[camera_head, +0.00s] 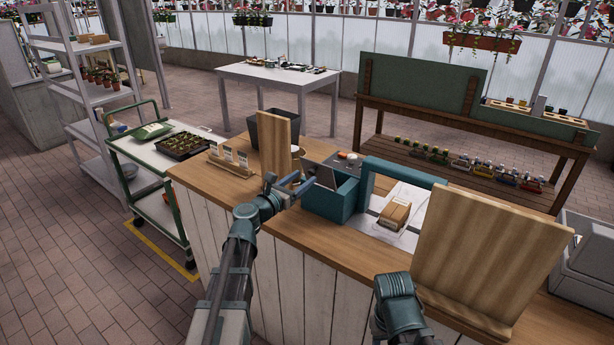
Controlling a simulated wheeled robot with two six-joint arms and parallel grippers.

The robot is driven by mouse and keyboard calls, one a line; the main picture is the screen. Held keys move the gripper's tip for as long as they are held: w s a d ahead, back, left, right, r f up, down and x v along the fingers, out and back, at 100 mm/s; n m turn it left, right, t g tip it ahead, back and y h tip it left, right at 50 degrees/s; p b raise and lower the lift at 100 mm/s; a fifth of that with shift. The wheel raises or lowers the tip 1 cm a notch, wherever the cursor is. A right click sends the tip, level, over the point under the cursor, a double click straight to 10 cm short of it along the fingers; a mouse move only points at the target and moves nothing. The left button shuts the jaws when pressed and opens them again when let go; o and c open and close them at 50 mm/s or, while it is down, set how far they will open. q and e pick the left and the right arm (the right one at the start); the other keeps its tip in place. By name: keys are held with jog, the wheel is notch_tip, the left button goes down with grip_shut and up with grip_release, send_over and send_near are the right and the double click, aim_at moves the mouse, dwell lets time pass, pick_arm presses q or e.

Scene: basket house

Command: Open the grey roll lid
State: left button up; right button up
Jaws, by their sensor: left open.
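My left gripper (291,185) is open and empty above the wooden counter (258,185), just left of a teal box (333,199). A dark grey slanted panel (320,173) shows at the box's left end, close to the gripper's fingers. It may be the grey roll lid, but it is small and partly hidden, so I cannot tell for sure or see contact. A teal frame (403,171) stands beside the box. My right arm comes in at the bottom centre-right; its gripper does not show.
A large upright wooden board (490,245) stands at the counter's right, and a smaller one (276,142) behind my left gripper. A cardboard box (395,214) lies near the teal frame. A green cart (160,165) stands left of the counter. A grey bin (590,250) is far right.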

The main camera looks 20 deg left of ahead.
aim_at(310, 173)
pick_arm(q)
jog(key=shift+x, duration=1.5)
grip_shut()
dwell(0.4)
